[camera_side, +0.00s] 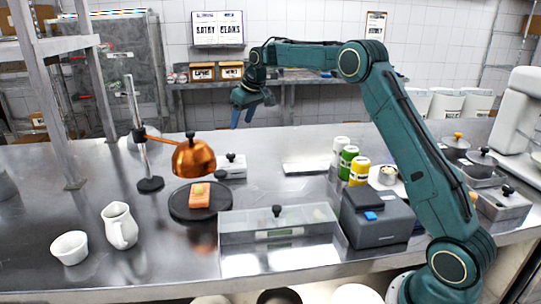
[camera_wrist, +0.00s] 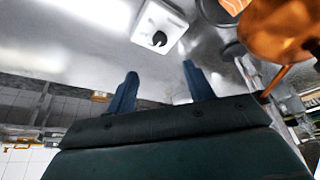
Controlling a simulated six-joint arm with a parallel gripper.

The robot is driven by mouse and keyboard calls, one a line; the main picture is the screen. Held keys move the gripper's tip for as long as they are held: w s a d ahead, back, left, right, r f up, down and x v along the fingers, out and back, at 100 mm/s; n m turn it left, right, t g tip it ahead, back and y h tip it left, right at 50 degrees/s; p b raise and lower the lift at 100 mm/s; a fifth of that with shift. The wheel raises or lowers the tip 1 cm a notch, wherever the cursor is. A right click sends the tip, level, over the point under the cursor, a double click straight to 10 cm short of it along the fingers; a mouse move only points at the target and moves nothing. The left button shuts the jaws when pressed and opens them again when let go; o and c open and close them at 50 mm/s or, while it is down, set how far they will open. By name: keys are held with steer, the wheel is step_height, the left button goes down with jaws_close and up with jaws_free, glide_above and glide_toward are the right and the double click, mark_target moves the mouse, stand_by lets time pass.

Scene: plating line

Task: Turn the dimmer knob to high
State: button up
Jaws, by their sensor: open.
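The dimmer is a white box (camera_side: 232,168) with a small black knob (camera_side: 231,157) on top, on the steel counter behind the copper lamp. In the wrist view the box (camera_wrist: 170,20) is at the top centre, with its black knob (camera_wrist: 159,39) facing the camera. Which setting the knob points to is too small to read. My gripper (camera_side: 243,119) is raised well above the counter, above the dimmer in the side picture. Its two blue fingers (camera_wrist: 160,70) are spread apart with nothing between them, clear of the knob.
A copper heat lamp (camera_side: 194,158) on a stand hangs over a dark round plate (camera_side: 180,214) with a salmon piece (camera_side: 200,195). A clear-lidded case (camera_side: 277,224), a grey machine (camera_side: 376,218) and several jars stand to the right. A white jug (camera_side: 119,226) stands front left.

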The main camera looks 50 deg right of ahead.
mark_target(231, 155)
steer(key=x, duration=1.3)
steer(key=shift+f, duration=0.35)
steer(key=shift+c, duration=0.4)
steer(key=c, duration=0.9)
steer(key=shift+a+m, duration=0.1)
steer(key=shift+m, duration=0.3)
steer(key=m+h, duration=0.1)
steer(key=m, duration=0.3)
steer(key=shift+w+a+g+h, duration=0.1)
steer(key=shift+a+g+h, duration=0.1)
steer(key=shift+g+h, duration=0.15)
steer(key=shift+w+a+r+m+g+h, duration=0.15)
steer(key=shift+m+h, duration=0.25)
steer(key=shift+m, duration=0.6)
steer(key=shift+s+d+f+m+g+h, duration=0.1)
steer(key=shift+m+h, duration=0.25)
steer(key=shift+m, duration=0.65)
